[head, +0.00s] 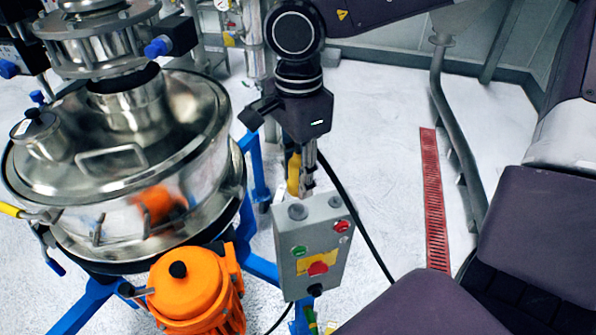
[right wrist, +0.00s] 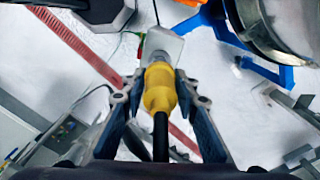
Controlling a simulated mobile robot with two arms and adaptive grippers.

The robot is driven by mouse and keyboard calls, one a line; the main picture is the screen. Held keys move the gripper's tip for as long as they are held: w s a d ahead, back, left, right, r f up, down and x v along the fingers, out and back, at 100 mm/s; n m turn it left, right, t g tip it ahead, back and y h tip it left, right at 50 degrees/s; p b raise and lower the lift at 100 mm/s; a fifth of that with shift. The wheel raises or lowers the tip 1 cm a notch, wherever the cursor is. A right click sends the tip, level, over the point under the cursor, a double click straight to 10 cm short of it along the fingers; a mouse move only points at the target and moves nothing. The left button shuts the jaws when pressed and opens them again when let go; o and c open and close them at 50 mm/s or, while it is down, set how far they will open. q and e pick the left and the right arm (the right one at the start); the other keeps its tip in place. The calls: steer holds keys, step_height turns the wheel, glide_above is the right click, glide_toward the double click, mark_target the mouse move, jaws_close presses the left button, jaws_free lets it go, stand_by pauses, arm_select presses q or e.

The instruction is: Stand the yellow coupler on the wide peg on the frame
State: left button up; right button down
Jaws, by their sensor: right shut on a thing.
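The yellow coupler (head: 294,175) is held in my right gripper (head: 301,186), just above the top end of the grey control box. In the right wrist view the coupler (right wrist: 160,88) lies between the two fingers of the right gripper (right wrist: 160,97), with a black hose or stem running from it towards the camera. The right gripper is shut on it. The blue frame (head: 252,165) stands behind and below the sifter. I cannot make out the wide peg for certain. My left gripper is not in view.
The grey control box (head: 290,265) has coloured buttons and a black cable. The steel sifter (head: 130,165) stands at the left, with an orange motor (head: 188,285) below it. A red floor grate (head: 435,195) lies at the right. Open pale floor lies between box and grate.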

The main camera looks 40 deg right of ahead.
mark_target(298, 207)
step_height(298, 207, down, 2)
steer(key=shift+f+b, duration=0.2)
steer(key=shift+b, duration=0.4)
steer(key=shift+f+b, duration=0.35)
steer(key=shift+f, duration=0.25)
steer(key=shift+f+b, duration=0.45)
steer(key=shift+b, duration=0.25)
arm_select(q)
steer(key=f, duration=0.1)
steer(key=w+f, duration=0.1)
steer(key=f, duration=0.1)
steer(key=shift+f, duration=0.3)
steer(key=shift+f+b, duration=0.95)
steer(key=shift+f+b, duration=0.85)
arm_select(e)
steer(key=shift+f, duration=0.8)
steer(key=c, duration=1.4)
jaws_free()
steer(key=shift+c, duration=0.2)
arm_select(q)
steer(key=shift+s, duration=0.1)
